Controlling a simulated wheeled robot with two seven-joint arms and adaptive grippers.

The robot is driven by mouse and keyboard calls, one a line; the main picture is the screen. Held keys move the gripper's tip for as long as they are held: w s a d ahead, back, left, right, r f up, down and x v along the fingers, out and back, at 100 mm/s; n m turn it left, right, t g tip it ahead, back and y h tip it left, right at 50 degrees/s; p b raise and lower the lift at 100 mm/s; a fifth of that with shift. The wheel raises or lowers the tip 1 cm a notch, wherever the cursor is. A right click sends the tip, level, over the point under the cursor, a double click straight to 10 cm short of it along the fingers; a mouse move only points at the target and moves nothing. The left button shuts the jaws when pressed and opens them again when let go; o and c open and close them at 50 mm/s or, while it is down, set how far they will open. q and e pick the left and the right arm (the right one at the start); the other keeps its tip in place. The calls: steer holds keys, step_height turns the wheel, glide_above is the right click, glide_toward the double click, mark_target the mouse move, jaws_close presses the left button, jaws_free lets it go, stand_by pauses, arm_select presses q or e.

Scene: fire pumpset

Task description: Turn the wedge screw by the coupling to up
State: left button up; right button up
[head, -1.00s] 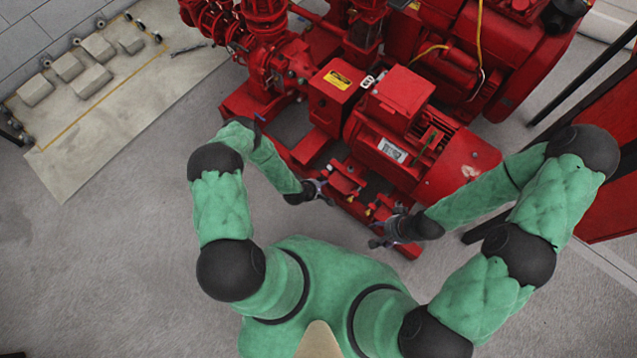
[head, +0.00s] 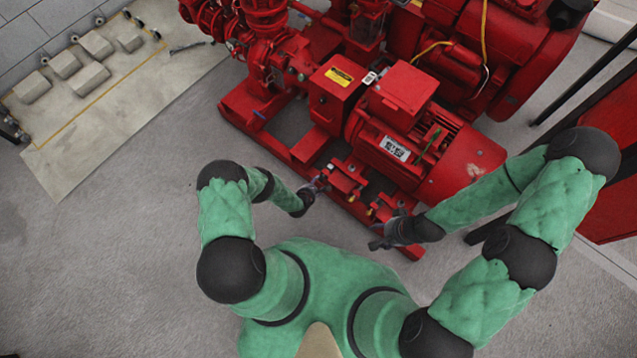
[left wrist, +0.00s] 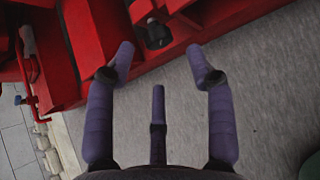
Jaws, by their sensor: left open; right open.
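The red pump set's base rail (head: 290,160) runs diagonally below the motor (head: 400,140). A red bracket (head: 346,178) with small fittings sits on the rail's near side, and a second one (head: 384,208) sits further right. A dark, rounded fitting (left wrist: 157,36) under red metal shows in the left wrist view; I cannot tell if it is the wedge screw, nor which way the screw points. My left gripper (head: 319,184) is open and empty beside the first bracket; its fingers (left wrist: 160,62) spread below the dark fitting, apart from it. My right gripper (head: 388,228) is open beside the second bracket.
A red box with a yellow label (head: 338,78) stands left of the motor. Red pump piping (head: 270,50) is at the upper left. A pale slab with grey blocks (head: 92,75) lies far left. A red frame (head: 600,190) is at right. The grey floor (head: 110,260) at left is clear.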

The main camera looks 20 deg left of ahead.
mark_target(320, 181)
arm_select(q)
steer(key=b+x, duration=0.2)
steer(key=x, duration=0.3)
steer(key=shift+w, duration=0.1)
steer(key=shift+d+f, duration=0.1)
steer(key=c, duration=1.1)
